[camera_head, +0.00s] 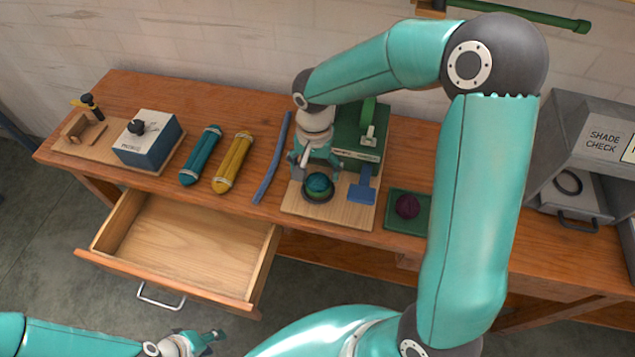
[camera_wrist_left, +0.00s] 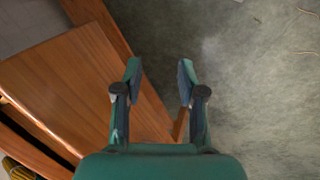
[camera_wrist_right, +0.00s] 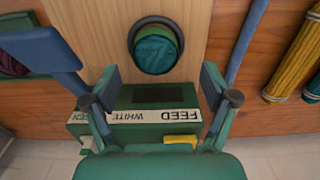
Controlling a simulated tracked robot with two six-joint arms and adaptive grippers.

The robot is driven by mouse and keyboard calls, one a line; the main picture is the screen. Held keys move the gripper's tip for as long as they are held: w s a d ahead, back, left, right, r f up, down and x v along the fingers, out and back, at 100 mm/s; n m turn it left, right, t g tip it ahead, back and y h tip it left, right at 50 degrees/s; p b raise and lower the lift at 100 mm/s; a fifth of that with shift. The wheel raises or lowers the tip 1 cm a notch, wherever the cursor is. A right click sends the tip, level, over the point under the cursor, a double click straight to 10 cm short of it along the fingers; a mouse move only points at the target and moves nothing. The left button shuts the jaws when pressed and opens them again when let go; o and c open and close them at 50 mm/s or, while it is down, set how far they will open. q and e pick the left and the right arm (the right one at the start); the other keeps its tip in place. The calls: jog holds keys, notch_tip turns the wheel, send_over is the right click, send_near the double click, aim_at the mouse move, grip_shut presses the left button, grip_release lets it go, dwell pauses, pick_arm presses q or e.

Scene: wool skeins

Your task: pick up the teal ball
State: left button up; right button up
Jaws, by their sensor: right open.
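The teal ball (camera_head: 318,184) sits in a dark ring on a light wooden board (camera_head: 297,206), in front of a green machine. In the right wrist view the teal ball (camera_wrist_right: 155,53) shows inside the ring, ahead of the fingertips. My right gripper (camera_head: 315,166) is just behind and above the ball in the head view. It is open, with nothing between its fingers (camera_wrist_right: 160,82). My left gripper (camera_head: 208,341) is low at the bottom left, away from the table. In the left wrist view it is open and empty (camera_wrist_left: 160,78).
The green machine (camera_wrist_right: 140,120) carries FEED and WHITE labels. A blue paddle (camera_head: 362,188) and a maroon ball (camera_head: 407,206) on a green tray lie right. A blue bar (camera_head: 273,160), yellow skein (camera_head: 233,162) and teal skein (camera_head: 201,156) lie left. A drawer (camera_head: 190,250) stands open and empty.

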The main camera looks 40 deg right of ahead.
aim_at(318, 178)
jog(key=shift+s+d+f+p, duration=0.1)
jog(key=shift+d+f+p, duration=0.1)
jog(key=shift+f, duration=0.8)
jog(key=shift+w+d+f+p, duration=0.1)
jog(key=shift+f+p, duration=0.15)
jog(key=shift+f, duration=0.7)
jog(key=shift+s+d+f+p, duration=0.1)
jog(key=shift+f+p, duration=0.1)
jog(key=shift+f, duration=0.8)
jog(key=shift+c, duration=0.3)
jog(key=c, duration=1.2)
jog(key=shift+r, duration=0.1)
